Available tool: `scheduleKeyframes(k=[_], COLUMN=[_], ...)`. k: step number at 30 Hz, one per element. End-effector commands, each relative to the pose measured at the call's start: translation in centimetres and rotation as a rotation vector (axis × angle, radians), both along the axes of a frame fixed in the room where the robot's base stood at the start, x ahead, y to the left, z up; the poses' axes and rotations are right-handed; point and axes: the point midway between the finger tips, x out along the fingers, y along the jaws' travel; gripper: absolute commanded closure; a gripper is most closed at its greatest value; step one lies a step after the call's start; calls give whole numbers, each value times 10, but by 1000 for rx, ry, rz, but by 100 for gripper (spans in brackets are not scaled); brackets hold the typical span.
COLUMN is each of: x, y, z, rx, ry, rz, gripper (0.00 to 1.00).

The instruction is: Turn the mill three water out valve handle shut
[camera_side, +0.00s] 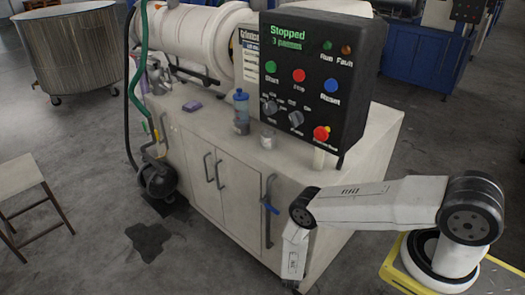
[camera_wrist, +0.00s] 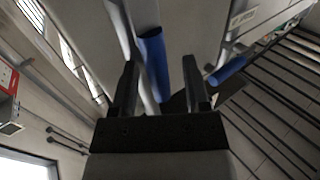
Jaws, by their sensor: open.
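A blue valve handle (camera_wrist: 154,62) stands between the two fingers of my gripper (camera_wrist: 159,64) in the wrist view, beside a pale pipe. The fingers are open, and I cannot tell whether either touches it. A second blue handle (camera_wrist: 228,70) lies to the right, tilted, under a small label plate (camera_wrist: 243,18) too blurred to read.
The mill's white cabinet (camera_side: 225,180) carries a bottle (camera_side: 241,108), a jar (camera_side: 267,138) and a black control panel (camera_side: 312,80) reading "Stopped". A dark floor stain (camera_side: 150,240) lies in front. A stool (camera_side: 25,190) stands at left. The floor between is open.

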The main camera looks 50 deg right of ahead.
Motion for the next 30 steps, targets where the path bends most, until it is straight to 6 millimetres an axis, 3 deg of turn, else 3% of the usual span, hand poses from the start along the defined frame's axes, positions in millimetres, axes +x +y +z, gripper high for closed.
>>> scheduleKeyframes(k=[6,16,17,22,30], x=[6,8,8,8,8], y=[-11,-12,-12,-12,-12], z=[0,0,0,0,0], rx=[0,0,0,-1,-1], ry=[1,1,1,1,1], rz=[-1,0,0,0,0], gripper=[40,40,47,100,100])
